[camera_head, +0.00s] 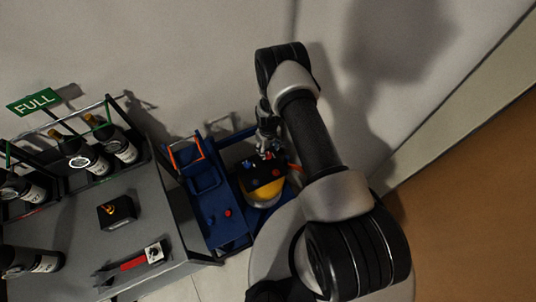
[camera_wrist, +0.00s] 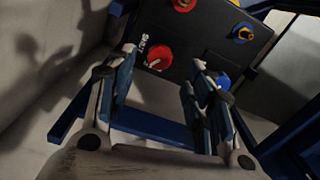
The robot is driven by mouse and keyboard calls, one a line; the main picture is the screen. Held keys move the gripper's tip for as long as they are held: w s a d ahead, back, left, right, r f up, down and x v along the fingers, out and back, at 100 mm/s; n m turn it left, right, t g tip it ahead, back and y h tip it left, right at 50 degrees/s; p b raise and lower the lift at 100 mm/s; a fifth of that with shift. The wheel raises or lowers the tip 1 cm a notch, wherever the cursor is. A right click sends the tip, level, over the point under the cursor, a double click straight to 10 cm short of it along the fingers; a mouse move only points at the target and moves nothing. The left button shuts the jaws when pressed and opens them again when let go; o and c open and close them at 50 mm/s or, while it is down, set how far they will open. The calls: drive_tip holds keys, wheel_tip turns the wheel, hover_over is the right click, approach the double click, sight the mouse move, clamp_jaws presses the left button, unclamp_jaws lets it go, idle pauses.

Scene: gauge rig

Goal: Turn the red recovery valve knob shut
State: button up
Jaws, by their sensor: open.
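A dark panel (camera_wrist: 205,40) fills the top of the wrist view. A round red knob (camera_wrist: 158,57) with a white pointer mark sits on it, beside small white lettering. A second red knob (camera_wrist: 184,4) is cut off at the top edge. I cannot read which one is the recovery valve. My gripper (camera_wrist: 163,64) is open and empty, with the first red knob showing between its fingertips; contact cannot be judged. In the head view my gripper (camera_head: 267,128) is at the dark-topped machine with a yellow body (camera_head: 265,196), partly hiding its panel.
A blue knob (camera_wrist: 223,80) lies by the right finger, and a yellow-and-blue knob (camera_wrist: 243,32) is farther up right. A blue cart (camera_head: 222,232) is around the machine.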

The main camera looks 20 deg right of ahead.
sight(268, 154)
wheel_tip(268, 154, down, 5)
drive_tip(key=shift+f+b, duration=0.1)
drive_tip(key=shift+b, duration=0.45)
drive_tip(key=shift+c, duration=0.6)
drive_tip(key=c, duration=1)
